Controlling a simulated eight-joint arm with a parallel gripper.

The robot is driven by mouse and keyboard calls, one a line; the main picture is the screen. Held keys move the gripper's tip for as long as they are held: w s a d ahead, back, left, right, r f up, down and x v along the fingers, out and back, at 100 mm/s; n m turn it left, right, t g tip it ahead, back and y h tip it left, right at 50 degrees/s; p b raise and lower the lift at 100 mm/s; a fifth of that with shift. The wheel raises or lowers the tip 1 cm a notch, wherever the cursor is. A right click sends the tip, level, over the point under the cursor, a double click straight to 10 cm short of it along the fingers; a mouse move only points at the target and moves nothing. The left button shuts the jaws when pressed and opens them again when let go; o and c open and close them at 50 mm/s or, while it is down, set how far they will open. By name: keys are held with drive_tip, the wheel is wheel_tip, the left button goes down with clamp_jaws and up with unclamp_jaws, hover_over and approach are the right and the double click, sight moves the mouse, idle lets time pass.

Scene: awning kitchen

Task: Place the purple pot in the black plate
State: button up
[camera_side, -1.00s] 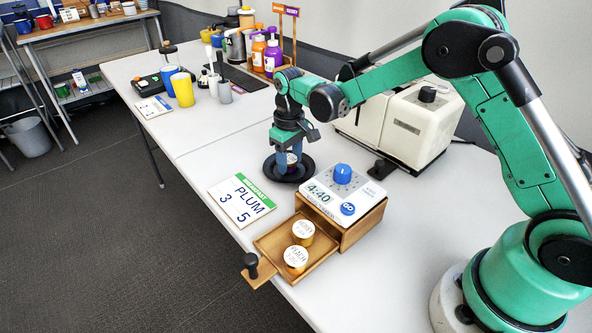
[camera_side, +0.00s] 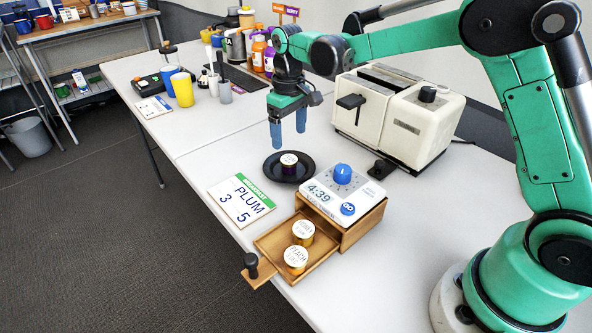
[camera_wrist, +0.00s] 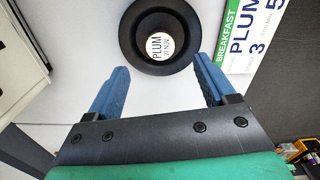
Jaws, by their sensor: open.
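The purple pot (camera_side: 289,163) stands upright in the black plate (camera_side: 275,174), with its white lid facing up. In the wrist view the lid (camera_wrist: 160,46) reads PLUM and lies near the middle of the black plate (camera_wrist: 134,60). My gripper (camera_side: 288,143) is open and empty above the pot, apart from it. In the wrist view the blue fingers of my gripper (camera_wrist: 164,72) are spread wide, with nothing between them.
An open wooden drawer (camera_side: 266,241) with two lidded pots (camera_side: 296,257) sits below a timer box (camera_side: 340,189). A PLUM card (camera_side: 241,202) lies left of it. A cream toaster (camera_side: 395,115) stands behind. Cups and bottles stand at the far end.

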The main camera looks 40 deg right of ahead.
sight(290, 159)
drive_tip(key=s+r+t, duration=0.3)
drive_tip(key=s+r, duration=0.4)
drive_tip(key=r, duration=0.2)
drive_tip(key=s+f+t, duration=0.1)
drive_tip(key=s, duration=0.1)
drive_tip(key=s+m+t, duration=0.1)
drive_tip(key=s, duration=0.2)
drive_tip(key=s+f+t, duration=0.1)
drive_tip(key=s, duration=0.2)
drive_tip(key=shift+a+f+m+t, duration=0.2)
drive_tip(key=shift+f+m+t, duration=0.1)
drive_tip(key=shift+f+t, duration=0.1)
drive_tip(key=shift+s+f, duration=0.3)
drive_tip(key=shift+s, duration=0.1)
drive_tip(key=shift+c, duration=0.3)
